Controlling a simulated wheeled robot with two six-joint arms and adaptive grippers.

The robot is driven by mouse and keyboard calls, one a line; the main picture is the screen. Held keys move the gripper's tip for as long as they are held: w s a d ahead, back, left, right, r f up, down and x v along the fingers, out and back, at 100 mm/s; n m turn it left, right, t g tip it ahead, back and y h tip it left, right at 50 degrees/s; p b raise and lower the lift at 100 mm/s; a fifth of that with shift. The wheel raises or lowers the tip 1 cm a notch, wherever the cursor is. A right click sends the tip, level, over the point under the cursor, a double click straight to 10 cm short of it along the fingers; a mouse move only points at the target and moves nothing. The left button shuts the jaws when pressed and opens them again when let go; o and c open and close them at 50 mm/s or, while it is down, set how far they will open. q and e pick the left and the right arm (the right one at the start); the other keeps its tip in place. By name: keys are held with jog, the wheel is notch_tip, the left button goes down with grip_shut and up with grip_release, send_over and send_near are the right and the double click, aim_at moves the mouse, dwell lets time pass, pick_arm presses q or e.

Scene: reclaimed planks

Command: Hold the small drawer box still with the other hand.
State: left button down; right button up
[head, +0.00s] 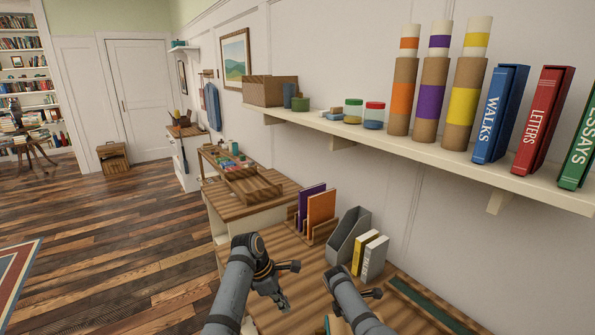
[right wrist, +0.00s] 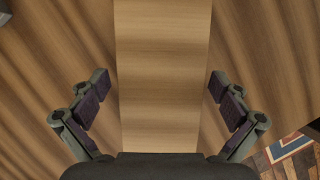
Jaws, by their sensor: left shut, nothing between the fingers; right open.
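A pale wooden box top (right wrist: 162,60), which looks like the small drawer box, runs from the top edge of the right wrist view down to my palm. My right gripper (right wrist: 160,88) is open, with one finger on each side of it and visible gaps between. I cannot see a drawer front or handle. In the head view my left gripper (head: 277,287) is over the wooden desk (head: 290,245), shut and empty. A small tan piece at the bottom edge there is mostly covered by my right arm.
A grey file holder (head: 347,236), yellow and grey books (head: 372,257) and an upright purple and orange folder rack (head: 316,212) stand at the desk's back. A shelf (head: 440,155) with tubes and binders overhangs it. Open floor (head: 120,235) lies left.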

jog(key=p+v, duration=0.1)
jog(key=v, duration=0.2)
jog(key=shift+s+r+p, duration=0.1)
jog(key=shift+r+p, duration=0.2)
jog(key=shift+p, duration=0.05)
pick_arm(q)
notch_tip(320, 180, up, 3)
jog(key=shift+s+f, duration=0.1)
jog(key=shift+s, duration=0.05)
pick_arm(e)
jog(key=shift+a+f, duration=0.1)
pick_arm(q)
jog(key=shift+f, duration=0.1)
pick_arm(e)
jog(key=shift+f, duration=0.1)
jog(key=v, duration=1.1)
jog(key=shift+a+r, duration=0.2)
jog(key=shift+r, duration=0.15)
